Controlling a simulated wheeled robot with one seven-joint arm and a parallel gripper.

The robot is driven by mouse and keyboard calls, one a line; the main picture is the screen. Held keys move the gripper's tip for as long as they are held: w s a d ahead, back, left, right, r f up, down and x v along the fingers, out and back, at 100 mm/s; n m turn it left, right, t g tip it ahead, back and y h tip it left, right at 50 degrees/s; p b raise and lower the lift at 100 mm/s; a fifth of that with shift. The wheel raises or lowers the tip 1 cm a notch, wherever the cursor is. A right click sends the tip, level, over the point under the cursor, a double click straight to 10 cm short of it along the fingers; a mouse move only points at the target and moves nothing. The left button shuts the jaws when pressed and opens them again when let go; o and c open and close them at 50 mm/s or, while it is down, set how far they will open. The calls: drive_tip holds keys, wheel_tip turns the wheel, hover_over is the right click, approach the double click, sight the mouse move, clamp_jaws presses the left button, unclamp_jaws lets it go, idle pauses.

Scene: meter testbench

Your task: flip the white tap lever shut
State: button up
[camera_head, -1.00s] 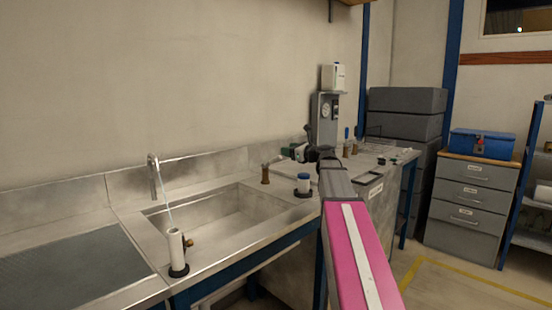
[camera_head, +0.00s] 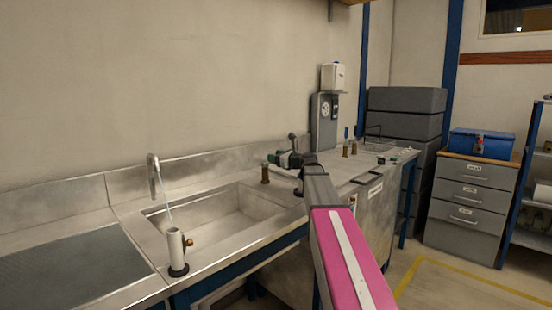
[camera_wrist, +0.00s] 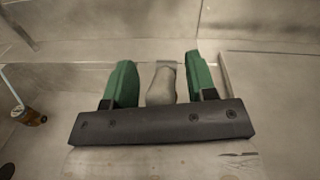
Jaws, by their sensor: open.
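My gripper (camera_head: 274,159) has green fingers and hangs over the counter behind the right end of the sink, close to a brown post. In the wrist view, my gripper (camera_wrist: 156,75) is open. A pale, rounded, upright piece (camera_wrist: 162,84) shows between its fingers, apart from both; it may be the white tap lever, but I cannot tell for sure. In the head view no white lever can be made out near the gripper. A curved metal tap (camera_head: 153,176) stands at the left of the sink, with a thin stream running down to a white cylinder (camera_head: 176,246).
The sink basin (camera_head: 215,213) lies left of my arm. The brown post (camera_head: 265,174) stands beside the gripper; a brass-coloured fitting (camera_wrist: 29,117) shows at the wrist view's left. A grey column with a gauge (camera_head: 325,122) and a wire basket (camera_head: 379,144) are farther right.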

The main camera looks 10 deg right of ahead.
sight(267, 163)
clamp_jaws()
drive_tip(key=shift+w+a+r+g+h, duration=0.25)
drive_tip(key=shift+w+r+g+h, duration=0.2)
drive_tip(key=shift+r+g, duration=0.1)
drive_tip(key=shift+w+a+r+g+h, duration=0.2)
drive_tip(key=shift+w+r+g+h, duration=0.15)
drive_tip(key=shift+r+g+h, duration=0.15)
drive_tip(key=shift+w+a+r+g+h, duration=0.5)
drive_tip(key=shift+w+a+g+h, duration=0.1)
drive_tip(key=shift+w+g+h, duration=0.3)
drive_tip(key=w+g+h, duration=0.1)
drive_tip(key=w+a+g+h, duration=0.1)
drive_tip(key=g, duration=0.1)
drive_tip(key=shift+a+r, duration=0.25)
drive_tip(key=shift+r, duration=0.15)
drive_tip(key=shift+w+a+f+m+g+h, duration=0.1)
drive_tip(key=shift+w+a+m+g+h, duration=0.05)
drive_tip(key=shift+w+a+g+h, duration=0.4)
drive_tip(key=shift+w+a+m+g+h, duration=0.15)
drive_tip(key=shift+w+a+g+h, duration=0.2)
drive_tip(key=shift+g, duration=0.35)
drive_tip(key=shift+s+d, duration=0.1)
drive_tip(key=shift+d, duration=0.05)
